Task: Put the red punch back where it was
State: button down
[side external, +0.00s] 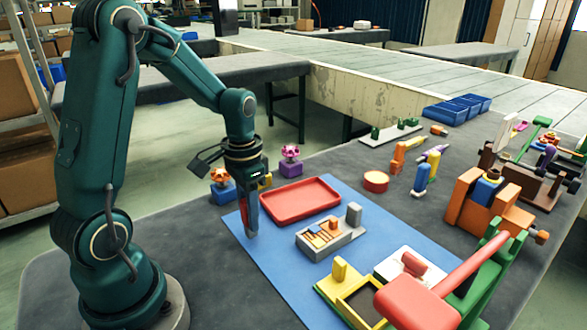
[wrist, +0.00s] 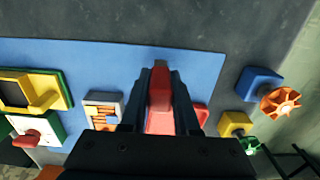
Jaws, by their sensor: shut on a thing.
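My gripper (side external: 251,228) points down at the left part of the blue mat (side external: 277,247), left of the red tray (side external: 300,199). It is shut on a red piece, which I take for the red punch (side external: 241,211). In the wrist view the red punch (wrist: 159,92) stands between the dark fingers of my gripper (wrist: 160,80), with a small greyish end showing beyond them. The fingers hide part of it. I cannot tell whether its lower end touches the mat. The red tray (wrist: 201,114) shows partly behind the fingers in the wrist view.
A grey holder with orange parts (side external: 318,249), a yellow-green box (side external: 341,277) and a red-handled white plate (side external: 388,267) stand right of my gripper. Wheel-topped blue (side external: 222,194) and purple (side external: 291,169) blocks stand behind. A big red lever (side external: 420,303) is at front right.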

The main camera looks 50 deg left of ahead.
jog(key=shift+f, duration=0.65)
jog(key=c, duration=1)
grip_release()
jog(key=shift+o, duration=0.2)
jog(key=o, duration=0.6)
jog(key=shift+c, duration=0.2)
jog(key=shift+c, duration=0.3)
jog(key=shift+c, duration=1.3)
jog(key=shift+r, duration=0.1)
